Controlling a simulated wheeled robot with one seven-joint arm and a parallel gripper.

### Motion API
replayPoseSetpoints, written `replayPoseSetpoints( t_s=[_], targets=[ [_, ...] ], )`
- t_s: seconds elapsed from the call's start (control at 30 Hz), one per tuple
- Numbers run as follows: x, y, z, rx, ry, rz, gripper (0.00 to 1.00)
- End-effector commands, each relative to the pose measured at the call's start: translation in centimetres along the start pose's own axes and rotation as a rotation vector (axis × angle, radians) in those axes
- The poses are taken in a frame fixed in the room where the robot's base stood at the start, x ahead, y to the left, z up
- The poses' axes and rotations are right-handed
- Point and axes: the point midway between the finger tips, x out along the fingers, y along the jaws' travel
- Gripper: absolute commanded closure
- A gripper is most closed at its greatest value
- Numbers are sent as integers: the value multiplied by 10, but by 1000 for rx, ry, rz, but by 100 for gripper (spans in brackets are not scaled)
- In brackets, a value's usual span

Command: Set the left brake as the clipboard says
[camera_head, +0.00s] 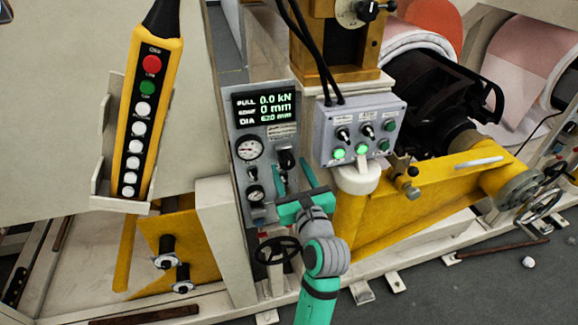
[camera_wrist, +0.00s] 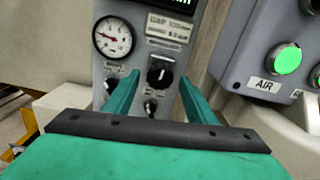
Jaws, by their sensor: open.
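A grey panel (camera_head: 240,175) stands in the middle of the head view. I cannot make out a clipboard or the labels.
A display (camera_head: 264,106) reads pull 0.0 kN and dia 620 mm. A grey control box (camera_head: 358,130) with lit green buttons is close right. A yellow pendant (camera_head: 146,110) hangs left. A black handwheel (camera_head: 277,250) is below, and a yellow beam (camera_head: 400,215) extends right.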

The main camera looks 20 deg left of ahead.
Motion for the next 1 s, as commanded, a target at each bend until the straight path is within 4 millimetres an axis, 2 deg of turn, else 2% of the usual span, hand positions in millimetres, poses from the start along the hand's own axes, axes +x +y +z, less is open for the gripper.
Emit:
replayPoseSetpoints(
  t_s=[0.2,0.4,0.63,1.0],
  targets=[
    [-43,0,-1,-1,1,-2,49],
    [-72,2,-1,0,2,2,49],
    [-87,2,0,0,1,2,49],
    [-88,-2,0,0,1,-3,49]
  ],
)
